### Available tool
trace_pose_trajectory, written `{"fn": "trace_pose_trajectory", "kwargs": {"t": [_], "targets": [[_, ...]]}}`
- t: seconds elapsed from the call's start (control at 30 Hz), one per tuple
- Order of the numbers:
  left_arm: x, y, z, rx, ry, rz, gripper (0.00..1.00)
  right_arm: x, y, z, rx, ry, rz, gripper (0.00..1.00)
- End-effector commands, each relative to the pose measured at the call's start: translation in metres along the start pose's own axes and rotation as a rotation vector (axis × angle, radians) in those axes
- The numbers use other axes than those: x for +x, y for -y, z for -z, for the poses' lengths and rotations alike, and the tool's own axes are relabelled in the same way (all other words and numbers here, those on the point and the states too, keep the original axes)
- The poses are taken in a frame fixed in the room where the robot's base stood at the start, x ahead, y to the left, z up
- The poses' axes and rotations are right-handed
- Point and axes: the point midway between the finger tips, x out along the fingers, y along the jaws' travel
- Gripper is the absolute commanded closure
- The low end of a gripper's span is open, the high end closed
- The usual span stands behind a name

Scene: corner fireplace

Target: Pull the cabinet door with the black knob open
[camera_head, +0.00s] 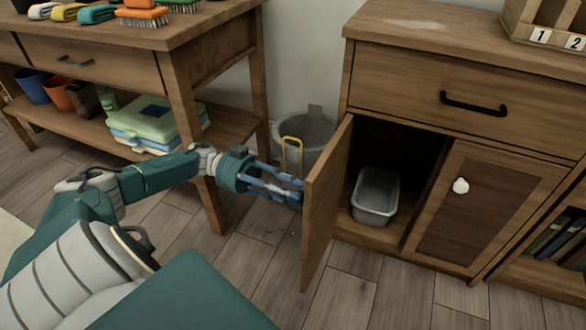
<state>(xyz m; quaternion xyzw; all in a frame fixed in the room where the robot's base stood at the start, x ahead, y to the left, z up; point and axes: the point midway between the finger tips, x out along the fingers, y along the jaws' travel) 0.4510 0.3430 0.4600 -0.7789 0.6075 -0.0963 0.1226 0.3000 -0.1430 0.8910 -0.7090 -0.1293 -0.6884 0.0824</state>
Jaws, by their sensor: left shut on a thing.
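The left cabinet door (326,205) stands wide open, swung out toward me on its left side, and I see its inner face. My left gripper (292,190) is at the door's outer face, near its free edge, with its fingers shut on the knob there. The black knob itself is hidden by the fingers and the door. The open compartment holds a grey metal bin (376,196). My right gripper is not in view.
The right cabinet door (482,205) with a white knob (460,186) is shut, below a drawer with a black handle (473,104). A wooden workbench (185,110) and a grey bucket (318,130) stand left of the open door.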

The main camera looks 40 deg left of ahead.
Motion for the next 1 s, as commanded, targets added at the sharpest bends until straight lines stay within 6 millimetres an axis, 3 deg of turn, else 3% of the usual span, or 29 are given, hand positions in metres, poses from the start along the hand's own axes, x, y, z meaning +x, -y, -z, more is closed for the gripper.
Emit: {"fn": "trace_pose_trajectory", "kwargs": {"t": [0.33, 0.37, 0.47, 0.77, 1.0], "targets": [[0.000, 0.002, 0.002, 0.003, -0.004, 0.001, 1.00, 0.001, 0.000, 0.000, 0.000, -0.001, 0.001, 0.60], [0.000, 0.002, 0.002, 0.003, -0.004, 0.001, 0.71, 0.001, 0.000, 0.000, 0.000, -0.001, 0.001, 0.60], [0.000, 0.002, 0.002, 0.003, -0.003, 0.001, 0.55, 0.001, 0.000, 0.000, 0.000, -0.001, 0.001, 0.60], [0.000, 0.001, 0.002, 0.002, -0.001, -0.001, 0.55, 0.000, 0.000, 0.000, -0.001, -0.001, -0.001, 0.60], [0.000, 0.011, 0.034, 0.005, -0.001, -0.004, 0.55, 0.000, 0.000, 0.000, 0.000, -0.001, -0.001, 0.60]]}}
